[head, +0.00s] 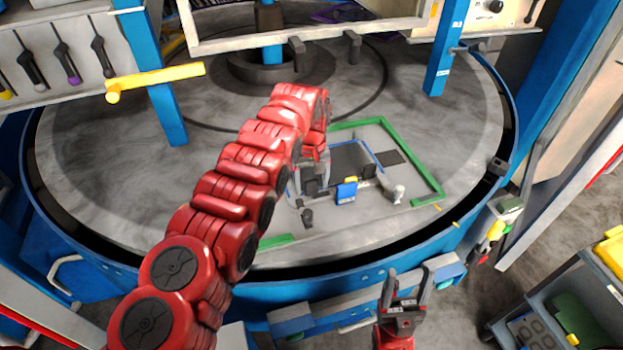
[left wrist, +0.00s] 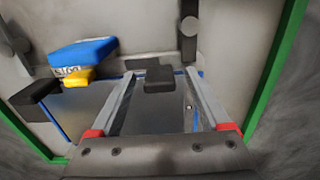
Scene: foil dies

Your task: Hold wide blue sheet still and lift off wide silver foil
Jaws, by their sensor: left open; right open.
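A dark grey, reflective panel (head: 348,156), likely the wide silver foil, lies inside a thin blue border (head: 379,157), likely the wide blue sheet's edge. Both lie inside a green frame on the round table. In the left wrist view the panel (left wrist: 155,121) shows between and beside my fingers. My left gripper (head: 313,183) is low over the panel's left part; in its wrist view the open fingers (left wrist: 159,74) point across it with a small black block between their tips. Contact cannot be told. My right gripper (head: 406,285) is open and empty, in front of the table's near rim.
A blue labelled block (head: 346,193) with a yellow part stands at the panel's near side, beside small dark and grey fittings (head: 392,190). The green frame (head: 424,180) surrounds the work area. A yellow handle (head: 155,80) stands back left. The grey table (head: 95,150) is bare at left.

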